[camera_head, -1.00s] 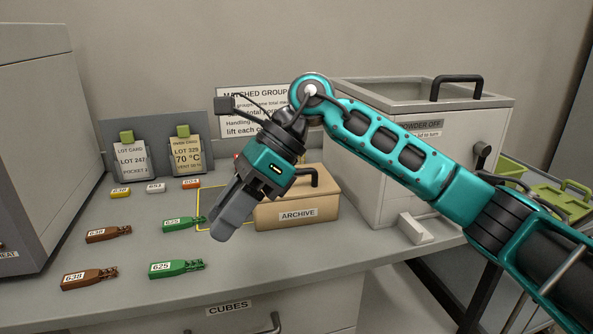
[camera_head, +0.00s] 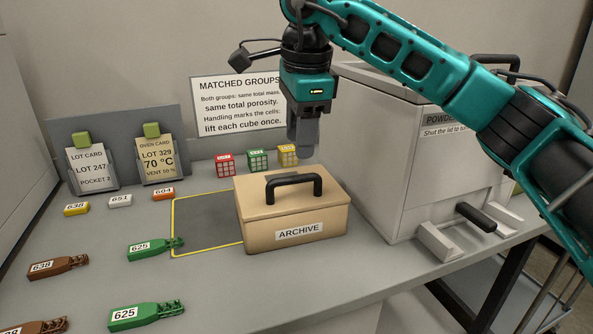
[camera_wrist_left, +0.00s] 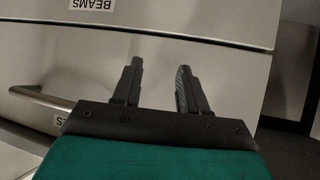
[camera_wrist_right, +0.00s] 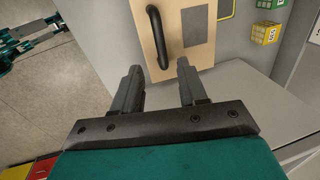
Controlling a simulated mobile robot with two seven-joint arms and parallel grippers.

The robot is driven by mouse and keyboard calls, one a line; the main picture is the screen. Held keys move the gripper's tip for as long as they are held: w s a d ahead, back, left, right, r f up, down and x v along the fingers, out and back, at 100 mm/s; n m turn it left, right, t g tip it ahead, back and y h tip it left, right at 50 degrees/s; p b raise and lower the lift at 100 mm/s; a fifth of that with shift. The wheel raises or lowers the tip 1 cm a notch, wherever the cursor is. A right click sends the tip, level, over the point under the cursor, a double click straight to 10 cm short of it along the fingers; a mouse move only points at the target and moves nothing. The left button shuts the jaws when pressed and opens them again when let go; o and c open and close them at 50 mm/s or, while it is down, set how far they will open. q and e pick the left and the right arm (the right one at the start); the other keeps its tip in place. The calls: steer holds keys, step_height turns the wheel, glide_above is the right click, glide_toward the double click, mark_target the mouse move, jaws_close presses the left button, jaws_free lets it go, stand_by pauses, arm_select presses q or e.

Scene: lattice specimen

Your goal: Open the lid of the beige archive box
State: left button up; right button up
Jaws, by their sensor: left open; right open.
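The beige archive box (camera_head: 290,232) stands on the grey bench with its lid (camera_head: 285,192) shut. A black handle (camera_head: 294,181) arches over the lid, and the front carries an ARCHIVE label. My right gripper (camera_head: 304,154) points down, open and empty, above and behind the handle, apart from the box. In the right wrist view the right gripper (camera_wrist_right: 160,75) has its fingers spread, with the black handle (camera_wrist_right: 157,36) beyond them at the top. My left gripper (camera_wrist_left: 160,68) shows only in the left wrist view, open and empty, in front of drawer fronts.
Three small cubes (camera_head: 258,159) stand behind the box. A yellow-outlined area (camera_head: 205,222) lies left of it. Green and brown tagged pieces lie farther left. A large grey powder unit (camera_head: 400,170) stands close on the right. A drawer handle (camera_wrist_left: 45,96) is near my left gripper.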

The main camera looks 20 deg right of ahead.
mark_target(297, 176)
steer(key=f, duration=0.3)
steer(key=w+f, duration=0.1)
steer(key=f, duration=0.3)
steer(key=shift+w+b, duration=0.2)
steer(key=shift+b, duration=0.2)
steer(key=shift+c, duration=0.4)
jaws_close()
